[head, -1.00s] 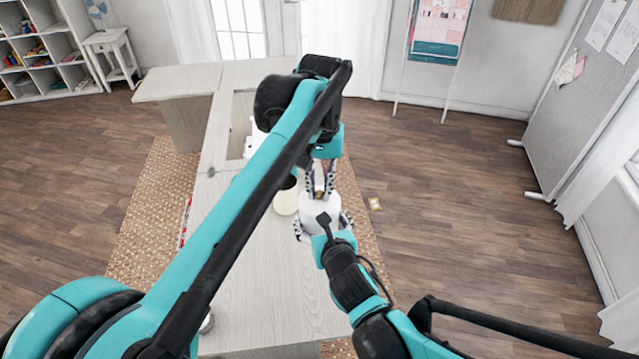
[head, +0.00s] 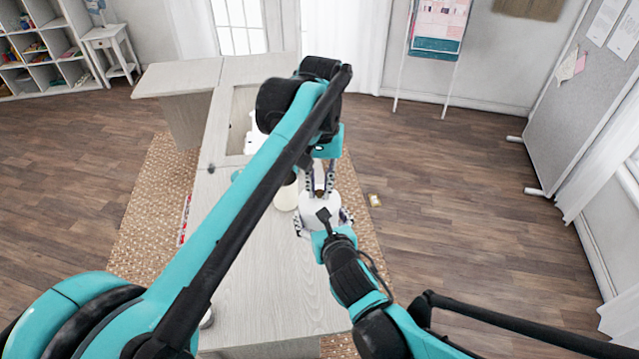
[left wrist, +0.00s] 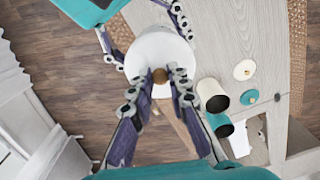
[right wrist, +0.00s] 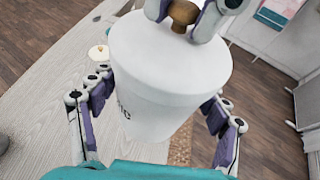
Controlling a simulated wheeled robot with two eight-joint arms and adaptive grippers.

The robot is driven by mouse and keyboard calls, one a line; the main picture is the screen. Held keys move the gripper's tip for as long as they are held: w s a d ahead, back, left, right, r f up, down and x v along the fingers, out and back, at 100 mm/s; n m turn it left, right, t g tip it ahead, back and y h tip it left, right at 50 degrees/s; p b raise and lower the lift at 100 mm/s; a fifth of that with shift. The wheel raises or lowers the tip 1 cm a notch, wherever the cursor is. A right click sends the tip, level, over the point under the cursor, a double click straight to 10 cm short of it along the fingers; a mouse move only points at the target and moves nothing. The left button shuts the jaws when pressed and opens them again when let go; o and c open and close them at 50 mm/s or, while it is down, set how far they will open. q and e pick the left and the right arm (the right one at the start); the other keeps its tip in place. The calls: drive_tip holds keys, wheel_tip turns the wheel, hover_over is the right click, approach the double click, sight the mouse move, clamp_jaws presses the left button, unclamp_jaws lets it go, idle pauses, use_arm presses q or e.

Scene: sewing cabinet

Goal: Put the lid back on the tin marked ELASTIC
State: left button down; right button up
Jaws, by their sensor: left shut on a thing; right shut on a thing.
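The white tin (right wrist: 150,112) fills the middle of the right wrist view; only the end of its dark lettering, "IC", shows. Its white lid (left wrist: 158,50) with a brown wooden knob (left wrist: 160,75) is over its mouth in the left wrist view. I cannot tell whether the lid sits fully down. My left gripper (head: 319,189) is shut on the knob from above. My right gripper (head: 323,226) is shut around the tin's body, with fingers on both sides. The tin also shows in the head view (head: 318,208), partly hidden by the grippers.
A cream open tin (left wrist: 211,96) and a teal open tin (left wrist: 219,125) stand close beside the white tin. Two loose lids (left wrist: 244,70) (left wrist: 249,97) lie on the pale wooden cabinet top (head: 265,290). A small tan item (head: 375,200) lies on the floor.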

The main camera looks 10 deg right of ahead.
use_arm(q)
drive_tip(key=c, duration=1.4)
unclamp_jaws()
drive_tip(key=shift+o, duration=0.2)
wheel_tip(320, 180, up, 12)
drive_tip(key=shift+f, duration=0.1)
drive_tip(key=s+a+f+n+t+h, duration=0.1)
drive_tip(key=s+a+f+t, duration=0.1)
drive_tip(key=a+f, duration=0.35)
drive_tip(key=s+a+f+n+t, duration=0.1)
drive_tip(key=s+a+f, duration=0.1)
drive_tip(key=a, duration=0.7)
drive_tip(key=s+a+f+t, duration=0.2)
drive_tip(key=s+a+f, duration=0.3)
drive_tip(key=f, duration=0.3)
drive_tip(key=s+a+f+n+t, duration=0.1)
drive_tip(key=s+a+f+t, duration=0.1)
drive_tip(key=s+a+f, duration=0.3)
wheel_tip(320, 180, down, 3)
drive_tip(key=shift+a+f+y, duration=0.15)
drive_tip(key=shift+a+y, duration=0.25)
drive_tip(key=shift+a, duration=0.2)
